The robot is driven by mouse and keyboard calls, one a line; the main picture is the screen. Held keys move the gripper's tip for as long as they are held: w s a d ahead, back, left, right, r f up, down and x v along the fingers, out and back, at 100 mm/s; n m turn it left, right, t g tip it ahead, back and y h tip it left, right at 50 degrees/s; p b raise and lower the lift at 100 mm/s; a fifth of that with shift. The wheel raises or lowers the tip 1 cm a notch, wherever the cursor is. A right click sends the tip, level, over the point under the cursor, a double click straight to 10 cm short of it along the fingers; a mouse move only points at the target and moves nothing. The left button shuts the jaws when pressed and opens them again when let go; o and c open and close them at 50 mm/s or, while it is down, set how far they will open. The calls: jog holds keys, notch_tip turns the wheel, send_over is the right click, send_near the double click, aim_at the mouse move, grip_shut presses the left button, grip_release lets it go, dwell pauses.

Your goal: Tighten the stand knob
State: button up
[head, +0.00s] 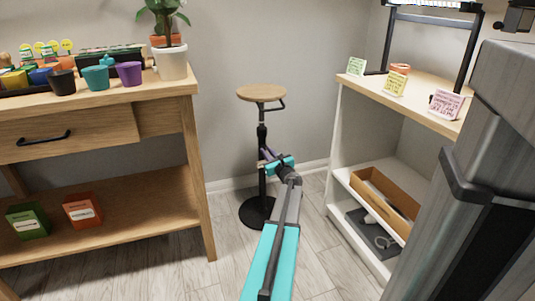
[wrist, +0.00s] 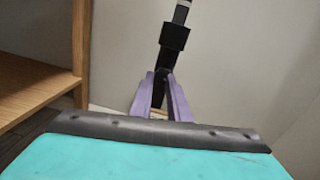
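The stand (head: 261,93) has a round wooden top, a thin black pole with a thicker collar, and a round black base on the floor. A black bent bar (head: 283,105) sticks out to the right under the top. My gripper (head: 265,154) is at the pole below the collar. In the wrist view, my gripper's two purple fingers (wrist: 160,78) stand apart with a dark part of the stand between or just behind their tips. I cannot tell whether they touch it. The black collar (wrist: 175,37) shows above the fingertips. I cannot make out the knob clearly; it may be hidden at the fingers.
A wooden bench (head: 165,95) with pots and a plant (head: 163,20) stands to the left. A white shelf unit (head: 335,190) with cards on top and a wooden box (head: 365,178) inside stands to the right. Floor is clear around the stand's base.

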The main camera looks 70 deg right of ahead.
jog(key=shift+o, duration=1.2)
jog(key=shift+s+f, duration=0.15)
jog(key=shift+s, duration=0.15)
jog(key=b+v, duration=0.3)
jog(key=v, duration=1.2)
jog(key=shift+a, duration=0.3)
dwell(0.6)
dwell(0.4)
jog(key=p+v, duration=0.4)
jog(key=v, duration=0.9)
jog(key=shift+s+a, duration=0.15)
jog(key=shift+a, duration=0.25)
jog(key=shift+c, duration=0.2)
